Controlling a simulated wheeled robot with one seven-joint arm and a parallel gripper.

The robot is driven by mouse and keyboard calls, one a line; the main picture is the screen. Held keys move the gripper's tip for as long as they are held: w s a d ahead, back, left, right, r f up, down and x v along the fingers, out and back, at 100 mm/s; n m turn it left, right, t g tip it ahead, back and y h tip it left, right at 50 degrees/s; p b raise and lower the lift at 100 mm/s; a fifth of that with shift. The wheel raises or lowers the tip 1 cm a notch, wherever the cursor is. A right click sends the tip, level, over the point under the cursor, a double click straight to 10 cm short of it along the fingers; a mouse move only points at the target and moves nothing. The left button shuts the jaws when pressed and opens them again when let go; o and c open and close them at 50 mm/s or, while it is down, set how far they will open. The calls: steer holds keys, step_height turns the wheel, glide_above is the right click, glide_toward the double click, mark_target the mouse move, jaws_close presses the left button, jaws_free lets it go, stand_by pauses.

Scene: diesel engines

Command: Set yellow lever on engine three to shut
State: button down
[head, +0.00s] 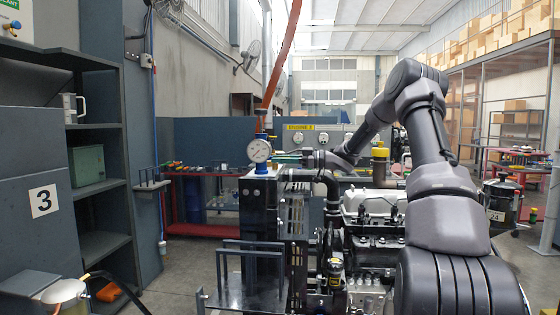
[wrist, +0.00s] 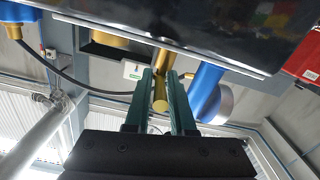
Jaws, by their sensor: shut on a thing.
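In the wrist view, my gripper (wrist: 160,82) has its two green fingers closed on the yellow lever (wrist: 160,94). The lever is a brass-yellow rod with a rounded end between the fingers, and its upper part runs up to the dark panel. In the head view, my arm reaches from the lower right over the engine (head: 375,205), and its wrist end points left near the gauge. The lever cannot be made out there. An "ENGINE 3" sign (head: 301,127) shows behind my arm.
A round gauge (head: 259,151) stands on a dark box left of my wrist. In the wrist view, a blue cylinder (wrist: 207,90) is close right of the fingers, and a dark panel (wrist: 225,38) crosses the top.

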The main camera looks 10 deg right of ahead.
steer(key=c, duration=0.8)
jaws_free()
steer(key=shift+c, duration=0.2)
steer(key=shift+d, duration=0.1)
steer(key=v, duration=1)
steer(key=shift+s+d, duration=0.15)
steer(key=shift+d, duration=0.15)
steer(key=shift+r, duration=0.1)
